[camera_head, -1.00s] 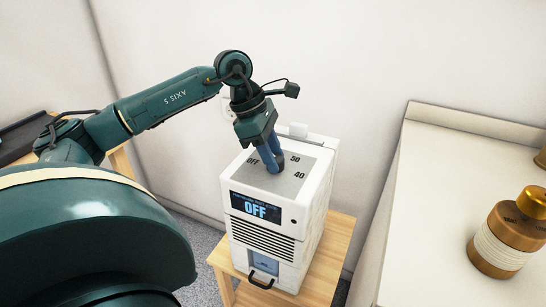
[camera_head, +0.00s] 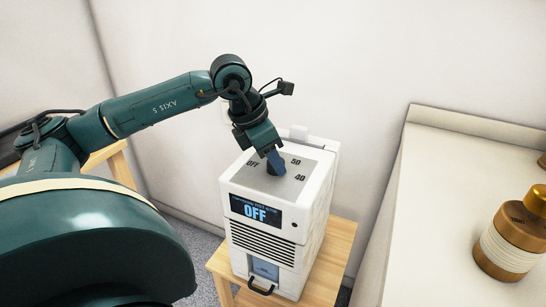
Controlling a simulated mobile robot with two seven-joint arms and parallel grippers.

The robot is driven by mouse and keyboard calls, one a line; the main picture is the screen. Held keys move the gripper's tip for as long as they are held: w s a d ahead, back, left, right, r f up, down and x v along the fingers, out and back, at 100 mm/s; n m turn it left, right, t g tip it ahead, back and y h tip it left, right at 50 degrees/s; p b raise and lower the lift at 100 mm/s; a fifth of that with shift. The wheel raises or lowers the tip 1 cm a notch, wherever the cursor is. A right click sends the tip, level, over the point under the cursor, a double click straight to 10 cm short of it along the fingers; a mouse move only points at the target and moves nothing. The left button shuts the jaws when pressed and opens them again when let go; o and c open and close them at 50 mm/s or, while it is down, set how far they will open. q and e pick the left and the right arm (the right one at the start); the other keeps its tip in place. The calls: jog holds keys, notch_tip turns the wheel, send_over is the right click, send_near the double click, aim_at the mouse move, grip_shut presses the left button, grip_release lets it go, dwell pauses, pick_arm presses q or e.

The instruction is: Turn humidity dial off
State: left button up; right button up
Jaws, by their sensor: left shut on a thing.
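The white dehumidifier (camera_head: 315,213) stands on a small wooden table. Its grey top panel (camera_head: 297,192) carries the marks OFF, 50 and 40. Its front display (camera_head: 256,211) reads OFF in blue. The dark humidity dial (camera_head: 271,170) sits in the middle of the top panel, partly hidden by my fingers. My left gripper (camera_head: 276,162) comes down from above and is shut on the dial. Which way the dial points is hidden. My right gripper is not in view.
The wooden table (camera_head: 331,262) shows bare top around the machine. A white wall stands close behind. Grey carpet shows at the lower left.

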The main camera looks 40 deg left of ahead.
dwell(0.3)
pick_arm(q)
jog(key=o, duration=1)
jog(key=p+v, duration=0.2)
jog(key=v, duration=1.1)
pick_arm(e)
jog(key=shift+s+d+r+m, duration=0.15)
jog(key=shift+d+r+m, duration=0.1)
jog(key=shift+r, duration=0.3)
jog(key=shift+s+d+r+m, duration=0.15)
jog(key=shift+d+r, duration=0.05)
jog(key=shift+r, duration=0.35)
pick_arm(q)
jog(key=shift+r, duration=0.1)
